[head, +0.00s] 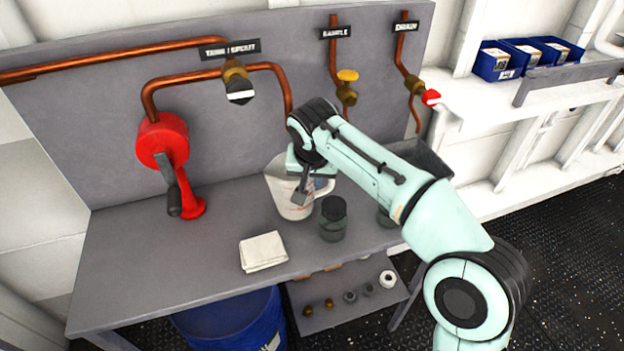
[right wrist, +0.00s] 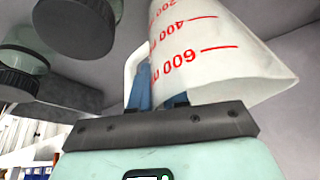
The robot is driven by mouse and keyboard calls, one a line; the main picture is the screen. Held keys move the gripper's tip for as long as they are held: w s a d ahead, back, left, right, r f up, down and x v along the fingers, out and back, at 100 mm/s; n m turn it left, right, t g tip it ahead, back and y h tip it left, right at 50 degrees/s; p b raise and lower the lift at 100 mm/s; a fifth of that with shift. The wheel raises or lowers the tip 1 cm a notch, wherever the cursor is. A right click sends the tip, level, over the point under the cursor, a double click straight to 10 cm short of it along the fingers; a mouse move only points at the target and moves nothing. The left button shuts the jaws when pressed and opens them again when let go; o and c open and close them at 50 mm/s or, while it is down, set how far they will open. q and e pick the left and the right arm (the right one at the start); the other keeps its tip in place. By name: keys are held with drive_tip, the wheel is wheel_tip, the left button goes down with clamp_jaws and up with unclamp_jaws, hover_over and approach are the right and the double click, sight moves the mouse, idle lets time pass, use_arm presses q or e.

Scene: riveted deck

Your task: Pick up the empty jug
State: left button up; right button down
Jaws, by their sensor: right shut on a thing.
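The jug (head: 283,196) is whitish and translucent with red measuring marks. In the head view it is at the middle of the grey bench, partly behind my right gripper. My right gripper (head: 302,186) reaches down to it from above and is shut on it. In the right wrist view the jug (right wrist: 220,50) shows close up, upside down in the picture, with its pale handle beside the blue fingers (right wrist: 160,92). I cannot tell whether the jug's base touches the bench. Its inside is mostly hidden. My left gripper is not in view.
A dark-lidded jar (head: 333,220) stands just right of the jug, with another partly behind my arm. A folded white cloth (head: 263,251) lies in front. A red hand pump (head: 165,145) stands left. Copper pipes with valves (head: 238,82) run along the back panel. A blue drum (head: 232,325) sits below.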

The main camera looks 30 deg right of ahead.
drive_tip(key=shift+r+p, duration=0.35)
drive_tip(key=shift+r, duration=0.55)
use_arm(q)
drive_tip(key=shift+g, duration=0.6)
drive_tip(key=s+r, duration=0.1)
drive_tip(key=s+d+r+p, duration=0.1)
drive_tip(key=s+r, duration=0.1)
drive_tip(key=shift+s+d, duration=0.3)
use_arm(e)
drive_tip(key=s+a, duration=0.2)
drive_tip(key=a, duration=1.5)
drive_tip(key=shift+s+a, duration=0.3)
drive_tip(key=shift+s, duration=0.1)
